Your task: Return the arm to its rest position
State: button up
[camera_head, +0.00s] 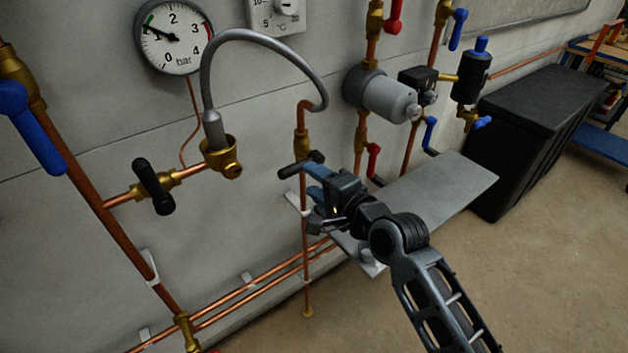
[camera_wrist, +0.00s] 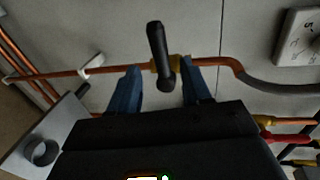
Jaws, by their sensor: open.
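My gripper (camera_head: 309,181) is open beside a vertical copper pipe (camera_head: 304,240) on the wall. A black valve handle (camera_head: 301,163) sits on that pipe, just above the fingers. In the wrist view, the two blue fingers (camera_wrist: 163,72) are spread apart, and the black handle (camera_wrist: 160,55) stands across the gap between them. I cannot tell whether a finger touches it. Nothing is clearly held. My arm reaches up from the bottom right of the head view.
A grey hose (camera_head: 255,40) arches from a brass fitting (camera_head: 222,158) to the pipe top. A pressure gauge (camera_head: 174,36) is at upper left. A grey shelf (camera_head: 430,195) with a small cylinder (camera_wrist: 41,152) lies beyond my arm. A black box (camera_head: 525,125) stands right; floor before it is clear.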

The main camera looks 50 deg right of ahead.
dwell(0.3)
jog(key=s+a+f+n+y, duration=0.1)
jog(key=s+a+f+n, duration=0.3)
jog(key=s+a+n, duration=0.8)
jog(key=s+a+r+n+y, duration=0.1)
jog(key=s+a+r+n, duration=0.1)
jog(key=s, duration=0.4)
jog(key=s+a+r+n+y, duration=0.1)
jog(key=s+a+r+n, duration=0.1)
jog(key=s+n, duration=0.2)
jog(key=s+a+r+n+y, duration=0.1)
jog(key=s+a+r+n, duration=0.1)
jog(key=s, duration=0.6)
jog(key=shift+s+r+n, duration=0.2)
jog(key=shift+r+n, duration=0.35)
jog(key=shift+n, duration=0.15)
